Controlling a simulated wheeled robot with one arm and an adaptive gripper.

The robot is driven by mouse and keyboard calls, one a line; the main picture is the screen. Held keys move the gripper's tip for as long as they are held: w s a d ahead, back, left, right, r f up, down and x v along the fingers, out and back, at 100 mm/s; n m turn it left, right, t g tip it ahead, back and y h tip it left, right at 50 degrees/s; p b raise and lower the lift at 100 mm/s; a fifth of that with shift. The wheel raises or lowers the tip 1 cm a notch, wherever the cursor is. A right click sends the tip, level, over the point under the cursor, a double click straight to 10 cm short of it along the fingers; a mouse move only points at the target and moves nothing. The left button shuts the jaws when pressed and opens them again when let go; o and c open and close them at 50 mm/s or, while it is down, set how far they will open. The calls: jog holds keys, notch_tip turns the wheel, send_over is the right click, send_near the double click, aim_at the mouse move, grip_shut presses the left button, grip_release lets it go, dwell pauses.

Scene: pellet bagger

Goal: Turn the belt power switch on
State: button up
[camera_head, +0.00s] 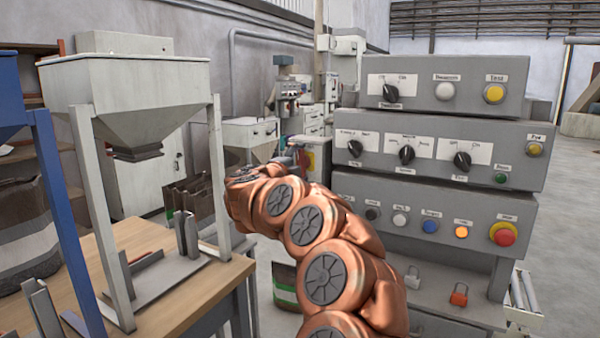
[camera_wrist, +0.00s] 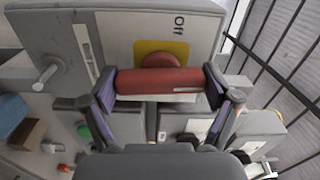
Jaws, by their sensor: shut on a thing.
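A red bar-shaped switch handle (camera_wrist: 158,82) lies across the middle of the wrist view. It joins a round red hub on a yellow plate (camera_wrist: 187,52) on a grey box (camera_wrist: 125,28). The word "Off" is printed near the plate, turned sideways; no "On" mark shows. My gripper (camera_wrist: 157,80) is shut on the red handle, one finger at each end. In the head view my copper arm reaches away to the left, and my gripper is hidden behind it.
In the head view a grey control panel (camera_head: 455,150) with knobs and buttons stands close to the right of my arm. A hopper on a stand (camera_head: 125,95) and a wooden table (camera_head: 190,300) are at left. Dark bars (camera_wrist: 285,60) run along the right of the wrist view.

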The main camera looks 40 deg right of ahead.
jog(key=shift+f+m+b, duration=0.1)
jog(key=shift+m+b, duration=0.25)
jog(key=shift+m, duration=0.25)
jog(key=o, duration=0.9)
jog(key=v, duration=1.2)
